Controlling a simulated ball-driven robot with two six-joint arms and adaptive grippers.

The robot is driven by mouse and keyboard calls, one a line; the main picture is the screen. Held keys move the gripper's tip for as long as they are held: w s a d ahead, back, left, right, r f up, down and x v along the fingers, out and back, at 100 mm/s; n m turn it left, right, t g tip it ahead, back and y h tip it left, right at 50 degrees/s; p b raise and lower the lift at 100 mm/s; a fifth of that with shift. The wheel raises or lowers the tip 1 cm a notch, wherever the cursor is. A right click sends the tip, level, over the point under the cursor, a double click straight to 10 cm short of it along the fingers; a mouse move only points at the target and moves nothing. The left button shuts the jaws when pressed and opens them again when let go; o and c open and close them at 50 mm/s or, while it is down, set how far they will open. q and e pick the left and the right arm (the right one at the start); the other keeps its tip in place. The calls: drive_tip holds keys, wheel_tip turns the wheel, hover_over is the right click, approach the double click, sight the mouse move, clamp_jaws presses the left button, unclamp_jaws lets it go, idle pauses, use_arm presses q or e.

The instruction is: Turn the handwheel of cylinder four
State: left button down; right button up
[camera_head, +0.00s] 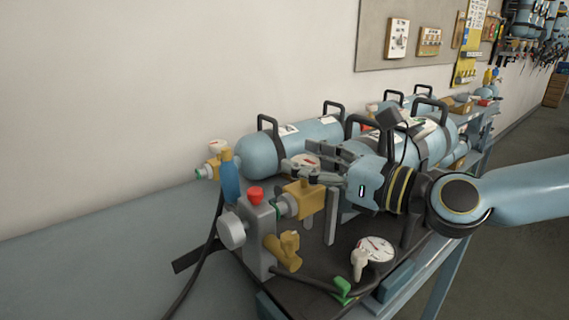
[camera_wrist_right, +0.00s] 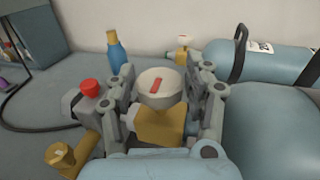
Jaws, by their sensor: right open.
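In the right wrist view a pale round handwheel (camera_wrist_right: 150,99) with a red bar on its face sits between the spread fingers of my right gripper (camera_wrist_right: 166,82). A brass valve body (camera_wrist_right: 160,127) lies nearer the palm. In the head view my open right gripper (camera_head: 300,172) is above the brass valve body (camera_head: 304,199), and its fingers partly hide the pale round face (camera_head: 306,160). Whether the fingers touch the wheel cannot be told. Blue cylinders (camera_head: 262,157) lie along the bench; no number four is readable. My left gripper is not in view.
A grey block (camera_head: 262,236) with a red button (camera_head: 256,194) and grey knob stands beside the valve. A blue bottle-like part (camera_head: 230,178), a black hose (camera_head: 208,245) and a gauge (camera_head: 375,249) are close by. The bench's left part (camera_head: 110,250) is clear.

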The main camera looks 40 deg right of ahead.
sight(293, 157)
drive_tip(key=shift+w+a, duration=0.2)
drive_tip(key=shift+w, duration=0.9)
drive_tip(key=shift+w+a, duration=0.2)
drive_tip(key=shift+w, duration=0.9)
drive_tip(key=shift+w, duration=0.1)
clamp_jaws()
